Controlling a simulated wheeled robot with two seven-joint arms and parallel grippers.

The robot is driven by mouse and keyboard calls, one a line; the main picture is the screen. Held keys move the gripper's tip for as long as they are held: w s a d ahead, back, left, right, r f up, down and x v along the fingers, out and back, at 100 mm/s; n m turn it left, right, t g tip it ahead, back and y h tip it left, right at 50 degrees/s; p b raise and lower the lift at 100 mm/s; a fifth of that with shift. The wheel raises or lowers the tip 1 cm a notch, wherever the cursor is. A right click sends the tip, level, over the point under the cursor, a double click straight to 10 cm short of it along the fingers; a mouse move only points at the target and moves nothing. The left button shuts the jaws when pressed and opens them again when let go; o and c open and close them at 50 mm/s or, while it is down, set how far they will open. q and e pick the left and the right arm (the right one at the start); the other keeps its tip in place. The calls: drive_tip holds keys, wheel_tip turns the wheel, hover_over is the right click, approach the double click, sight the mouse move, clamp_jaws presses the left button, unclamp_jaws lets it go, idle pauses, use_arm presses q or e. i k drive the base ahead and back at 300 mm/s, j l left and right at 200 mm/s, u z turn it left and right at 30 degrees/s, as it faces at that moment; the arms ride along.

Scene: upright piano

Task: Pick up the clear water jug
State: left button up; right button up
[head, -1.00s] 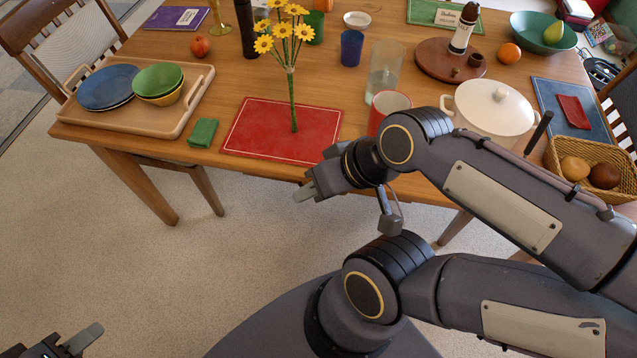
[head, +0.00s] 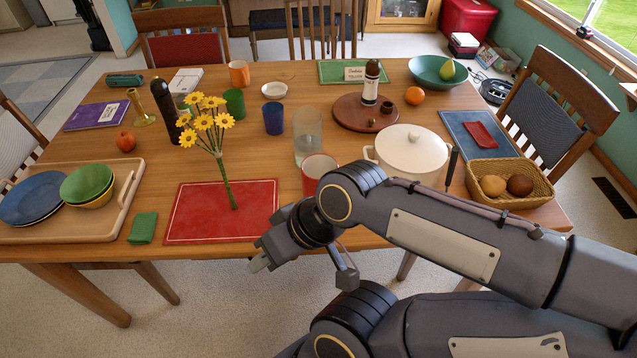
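My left gripper is out of view.
Yellow flowers (head: 208,124) rise above the red placemat (head: 250,212), left of the jug. A blue cup (head: 273,119) stands behind left, a white pot (head: 411,151) to the right. A turntable (head: 350,117) with a bottle is behind right. Chairs surround the table.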

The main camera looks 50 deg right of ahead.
sight(307, 121)
drive_tip(key=z, duration=1.75)
drive_tip(key=i+l+z, duration=0.25)
drive_tip(key=i+l, duration=0.45)
drive_tip(key=l, duration=0.15)
